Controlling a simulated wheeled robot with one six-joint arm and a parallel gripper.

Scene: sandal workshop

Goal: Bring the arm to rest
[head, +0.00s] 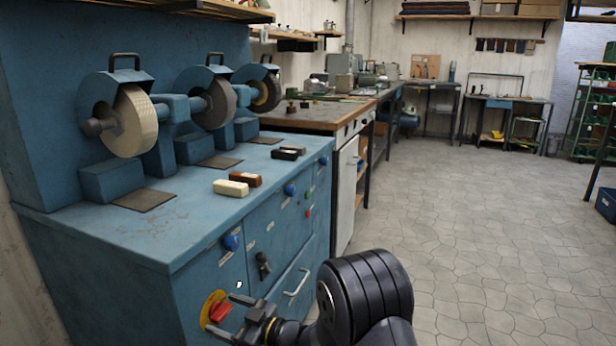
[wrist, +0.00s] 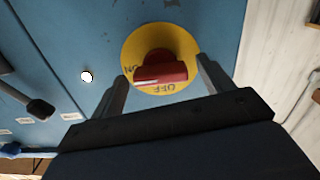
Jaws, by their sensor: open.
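My gripper (head: 226,314) is low at the front of the blue grinding bench (head: 150,240), close to a red rotary switch (head: 219,311) on a yellow disc. In the wrist view the open fingers (wrist: 160,84) stand on either side of the switch (wrist: 162,72), with clear gaps; nothing is held. The disc (wrist: 132,52) carries ON and OFF markings. The red bar lies crosswise, its left end near ON. My dark arm comes in from the lower right of the head view. How far the fingertips are from the panel cannot be told.
A small white round spot (wrist: 86,76), perhaps a lamp, sits beside the switch. A dark knob (head: 263,265), a drawer handle (head: 298,284) and a blue button (head: 231,242) jut from the bench front. Grinding wheels (head: 132,122) and polishing bars (head: 231,188) are on top. Tiled floor (head: 470,240) is clear rightward.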

